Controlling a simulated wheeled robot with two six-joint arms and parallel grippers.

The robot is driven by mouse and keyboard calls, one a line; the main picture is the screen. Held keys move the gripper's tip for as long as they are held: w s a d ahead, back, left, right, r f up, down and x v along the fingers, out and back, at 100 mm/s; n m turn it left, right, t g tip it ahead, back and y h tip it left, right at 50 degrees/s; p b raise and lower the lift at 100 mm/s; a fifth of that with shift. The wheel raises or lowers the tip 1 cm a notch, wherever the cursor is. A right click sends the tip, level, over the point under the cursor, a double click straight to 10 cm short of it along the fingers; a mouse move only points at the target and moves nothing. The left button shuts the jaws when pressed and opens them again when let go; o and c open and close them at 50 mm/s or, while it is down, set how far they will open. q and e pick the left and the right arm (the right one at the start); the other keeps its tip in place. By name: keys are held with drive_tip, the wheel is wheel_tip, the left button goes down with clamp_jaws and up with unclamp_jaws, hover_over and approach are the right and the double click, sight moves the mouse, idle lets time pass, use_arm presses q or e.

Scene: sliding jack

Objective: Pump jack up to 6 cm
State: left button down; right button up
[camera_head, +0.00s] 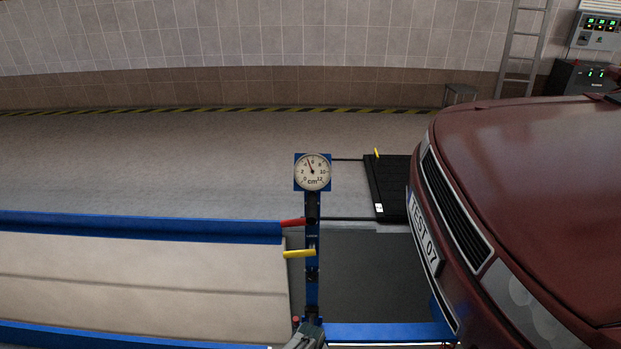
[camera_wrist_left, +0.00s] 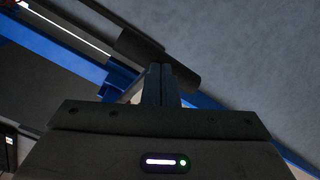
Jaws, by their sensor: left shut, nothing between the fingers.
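The jack has a blue upright column (camera_head: 312,265) in the middle of the head view. A red lever (camera_head: 293,222) and a yellow lever (camera_head: 299,254) stick out left from the column. In the left wrist view, my left gripper (camera_wrist_left: 161,70) has its fingers shut together with nothing between them. The fingertips are beside a dark cylindrical bar (camera_wrist_left: 184,79), perhaps the jack's handle; I cannot tell whether they touch. My right gripper is not in view.
A dark red car (camera_head: 540,180) with a TEST 07 plate fills the right side. Blue rails (camera_head: 140,226) edge a pale platform (camera_head: 140,275) on the left. The floor at the back left is clear.

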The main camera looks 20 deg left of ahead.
use_arm(q)
drive_tip(key=w+a+r+p, duration=0.1)
drive_tip(key=w+r+p, duration=0.2)
drive_tip(key=r, duration=0.4)
drive_tip(key=shift+w+r+p, duration=0.25)
drive_tip(key=shift+w+p, duration=0.15)
drive_tip(key=shift+p, duration=0.25)
drive_tip(key=s+f+b, duration=0.1)
drive_tip(key=f, duration=0.1)
drive_tip(key=s+f+b, duration=0.1)
drive_tip(key=f+b, duration=0.1)
drive_tip(key=f, duration=0.1)
drive_tip(key=s+f+b, duration=0.1)
drive_tip(key=f, duration=0.1)
drive_tip(key=shift+s+d+f, duration=0.15)
drive_tip(key=shift+s+d, duration=0.05)
drive_tip(key=shift+d, duration=0.2)
drive_tip(key=shift+s+f, duration=0.15)
